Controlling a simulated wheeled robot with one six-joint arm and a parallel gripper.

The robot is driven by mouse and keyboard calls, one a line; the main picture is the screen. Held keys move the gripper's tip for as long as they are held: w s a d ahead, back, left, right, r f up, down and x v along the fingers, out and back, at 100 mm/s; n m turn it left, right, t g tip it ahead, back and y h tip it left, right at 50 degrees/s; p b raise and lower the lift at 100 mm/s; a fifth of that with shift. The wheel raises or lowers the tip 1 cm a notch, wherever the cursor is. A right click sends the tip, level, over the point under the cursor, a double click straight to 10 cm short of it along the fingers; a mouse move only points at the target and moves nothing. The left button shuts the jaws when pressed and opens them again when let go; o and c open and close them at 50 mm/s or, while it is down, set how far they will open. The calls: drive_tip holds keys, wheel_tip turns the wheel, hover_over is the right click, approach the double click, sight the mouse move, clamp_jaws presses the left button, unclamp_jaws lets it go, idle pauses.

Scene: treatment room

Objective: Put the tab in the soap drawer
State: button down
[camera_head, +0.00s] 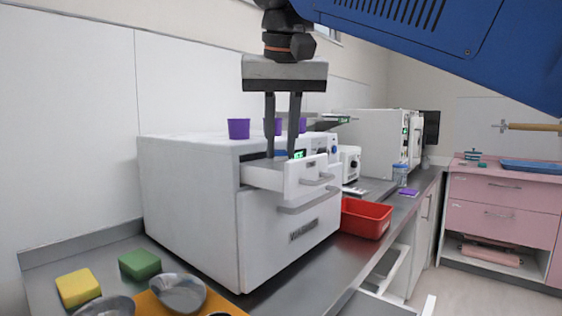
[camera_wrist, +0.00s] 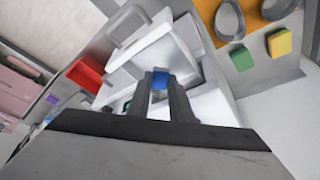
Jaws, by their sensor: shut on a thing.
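My gripper (camera_head: 282,154) points down over the pulled-out soap drawer (camera_head: 302,180) of the white machine (camera_head: 190,200). It is shut on a small blue tab (camera_wrist: 160,80), which shows between the fingertips in the wrist view. The fingertips are at about the level of the drawer's rim; whether the tab touches the drawer floor is hidden.
Purple cups (camera_head: 239,129) stand on the machine top, close to my fingers. A red bin (camera_head: 366,218) sits right of the machine. A green sponge (camera_head: 139,264), a yellow sponge (camera_head: 78,287) and metal bowls (camera_head: 178,292) lie at front left. A pink cabinet (camera_head: 502,205) stands at right.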

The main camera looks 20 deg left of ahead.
sight(281, 154)
drive_tip(key=shift+f, duration=1.75)
drive_tip(key=c, duration=1.6)
unclamp_jaws()
drive_tip(key=shift+f, duration=0.15)
drive_tip(key=v, duration=1.2)
drive_tip(key=shift+s+d, duration=0.1)
drive_tip(key=shift+d, duration=0.05)
